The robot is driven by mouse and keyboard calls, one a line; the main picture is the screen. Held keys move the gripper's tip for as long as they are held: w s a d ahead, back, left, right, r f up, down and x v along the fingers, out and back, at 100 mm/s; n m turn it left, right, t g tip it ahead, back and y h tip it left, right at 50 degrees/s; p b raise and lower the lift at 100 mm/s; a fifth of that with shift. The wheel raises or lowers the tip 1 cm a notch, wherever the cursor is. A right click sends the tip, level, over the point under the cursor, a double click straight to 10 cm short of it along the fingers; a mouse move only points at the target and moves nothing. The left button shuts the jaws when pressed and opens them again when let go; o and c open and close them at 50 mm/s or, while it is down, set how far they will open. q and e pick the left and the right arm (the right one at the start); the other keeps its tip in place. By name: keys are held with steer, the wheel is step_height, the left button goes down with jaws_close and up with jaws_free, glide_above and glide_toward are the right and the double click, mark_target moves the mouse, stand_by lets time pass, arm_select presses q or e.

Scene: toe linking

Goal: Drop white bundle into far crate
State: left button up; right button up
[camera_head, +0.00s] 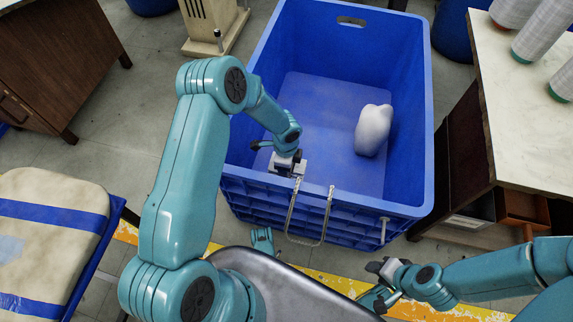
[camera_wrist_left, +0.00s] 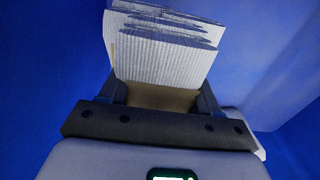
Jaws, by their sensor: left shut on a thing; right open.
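My left gripper (camera_head: 288,165) is over the near side of the large blue crate (camera_head: 408,75), just inside its near rim. In the left wrist view the gripper (camera_wrist_left: 160,98) is shut on a white bundle (camera_wrist_left: 160,55), a folded stack with a finely ribbed surface and grey edges. The wrist view shows blue all around it. In the head view the held bundle is hidden by the wrist and gripper. A white rounded lump (camera_head: 374,130) sits inside the crate, right of the gripper and apart from it. My right gripper (camera_head: 385,270) is open and empty, outside the crate's near side.
A wire handle (camera_head: 308,240) hangs at the crate's near wall. A table with white cones (camera_head: 541,35) stands at right. A cushioned seat with blue stripes (camera_head: 45,225) is at left. A brown cabinet (camera_head: 60,60) is at upper left. The crate's left floor is clear.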

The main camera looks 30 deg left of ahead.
arm_select(q)
steer(key=shift+f+b, duration=1.15)
steer(key=shift+f, duration=0.25)
arm_select(e)
steer(key=shift+f, duration=1.25)
arm_select(q)
steer(key=o, duration=1.5)
steer(key=shift+c, duration=0.2)
